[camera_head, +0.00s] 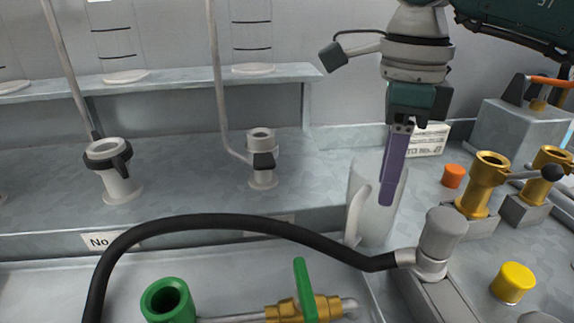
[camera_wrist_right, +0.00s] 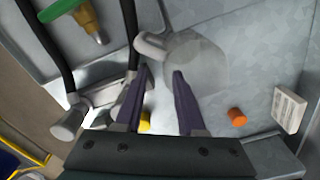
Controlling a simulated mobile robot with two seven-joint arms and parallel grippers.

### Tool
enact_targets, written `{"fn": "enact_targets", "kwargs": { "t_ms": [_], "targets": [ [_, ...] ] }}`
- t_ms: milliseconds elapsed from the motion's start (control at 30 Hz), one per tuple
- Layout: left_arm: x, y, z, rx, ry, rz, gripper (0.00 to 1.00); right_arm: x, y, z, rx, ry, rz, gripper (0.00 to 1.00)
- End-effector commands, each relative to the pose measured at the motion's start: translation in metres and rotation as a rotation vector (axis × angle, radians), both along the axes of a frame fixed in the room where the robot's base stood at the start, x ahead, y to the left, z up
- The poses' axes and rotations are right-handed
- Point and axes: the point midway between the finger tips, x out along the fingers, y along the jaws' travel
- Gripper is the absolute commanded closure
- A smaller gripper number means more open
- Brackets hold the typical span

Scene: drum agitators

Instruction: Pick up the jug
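The jug (camera_head: 376,222) is a translucent whitish container with a pale handle on its left side. It stands upright on the grey bench, right of centre in the head view. It also shows in the right wrist view (camera_wrist_right: 203,68), its handle towards the left. My right gripper (camera_head: 387,203) points down, and its purple finger overlaps the jug in the head view. In the right wrist view, the two purple fingers (camera_wrist_right: 161,72) are apart with nothing clearly gripped between them. Whether they touch the jug cannot be told. My left gripper is not in view.
A black hose (camera_head: 215,218) arches across the front to a grey fitting (camera_head: 437,240). A green-handled brass valve (camera_head: 303,306) lies front centre. Brass valves (camera_head: 482,185), an orange cap (camera_head: 453,176) and a yellow cap (camera_head: 513,283) stand on the right. A raised ledge (camera_head: 220,185) runs behind.

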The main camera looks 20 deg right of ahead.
Motion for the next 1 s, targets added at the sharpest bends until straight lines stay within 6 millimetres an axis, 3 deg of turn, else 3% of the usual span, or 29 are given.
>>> {"fn": "enact_targets", "kwargs": {
  "t_ms": [300, 600, 933, 1000],
  "targets": [
    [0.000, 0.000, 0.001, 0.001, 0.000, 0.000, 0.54, 0.006, 0.002, -0.046, 0.002, 0.004, 0.001, 0.61],
    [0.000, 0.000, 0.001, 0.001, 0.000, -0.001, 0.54, 0.007, 0.002, -0.050, 0.002, -0.001, 0.002, 0.62],
    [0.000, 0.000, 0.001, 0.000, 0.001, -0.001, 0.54, 0.007, 0.002, -0.050, 0.002, -0.001, 0.001, 1.00],
    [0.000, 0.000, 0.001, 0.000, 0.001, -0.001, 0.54, 0.007, 0.002, -0.050, 0.002, -0.001, 0.001, 1.00]
  ]
}}
